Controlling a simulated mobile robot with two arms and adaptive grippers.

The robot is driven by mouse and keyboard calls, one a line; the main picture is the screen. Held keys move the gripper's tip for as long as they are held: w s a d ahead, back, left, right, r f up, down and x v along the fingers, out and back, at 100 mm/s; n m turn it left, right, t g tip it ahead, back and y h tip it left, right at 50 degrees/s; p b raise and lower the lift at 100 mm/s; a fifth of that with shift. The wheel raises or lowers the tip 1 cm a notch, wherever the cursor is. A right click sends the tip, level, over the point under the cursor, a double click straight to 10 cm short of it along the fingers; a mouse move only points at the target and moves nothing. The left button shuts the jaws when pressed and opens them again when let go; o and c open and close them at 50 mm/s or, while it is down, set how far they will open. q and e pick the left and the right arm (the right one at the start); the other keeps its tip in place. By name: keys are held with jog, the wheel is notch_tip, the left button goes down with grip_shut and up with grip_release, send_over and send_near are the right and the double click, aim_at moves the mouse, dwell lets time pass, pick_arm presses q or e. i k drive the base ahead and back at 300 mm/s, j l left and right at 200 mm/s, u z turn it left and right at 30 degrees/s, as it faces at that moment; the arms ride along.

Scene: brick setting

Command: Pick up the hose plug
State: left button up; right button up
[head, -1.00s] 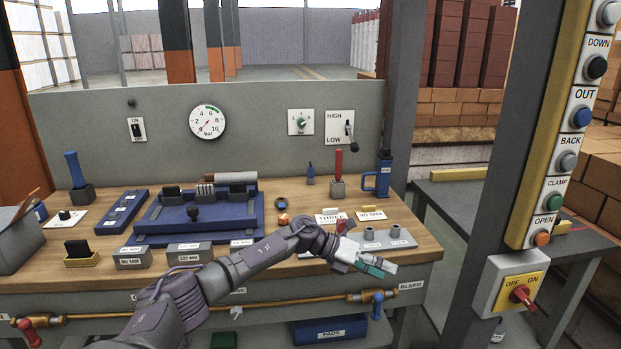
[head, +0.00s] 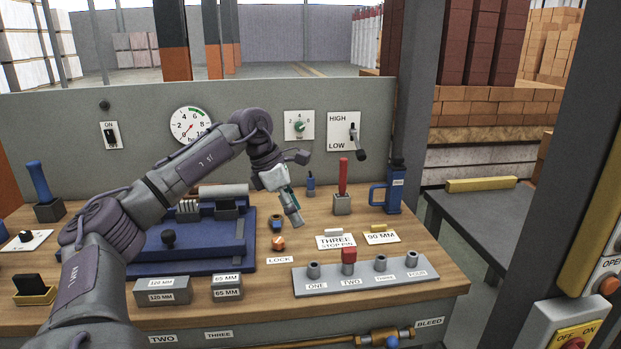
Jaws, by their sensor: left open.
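No label naming a hose plug can be read. A red plug-like piece (head: 348,256) stands upright at the TWO position of a grey rack (head: 420,282) near the table's front right edge. It may be the hose plug, but I cannot be sure. The rack's other positions hold grey hollow sockets. My left gripper (head: 297,218) is open and empty, pointing down over the bench, behind and left of the rack and apart from the red piece. My right gripper is not in view.
A copper-coloured piece (head: 278,243) sits by the LOCK label. A red-handled tool (head: 343,180) stands in a grey holder, with a blue bottle-like can (head: 391,190) right of it. A blue fixture (head: 190,248) and grey blocks (head: 162,290) lie left. A grey post bounds the right.

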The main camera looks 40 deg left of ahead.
aim_at(310, 180)
jog(key=i+j, duration=0.35)
jog(key=j, duration=0.15)
jog(key=i+j, duration=0.35)
jog(key=j, duration=0.15)
jog(key=i+j, duration=0.35)
jog(key=j, duration=0.15)
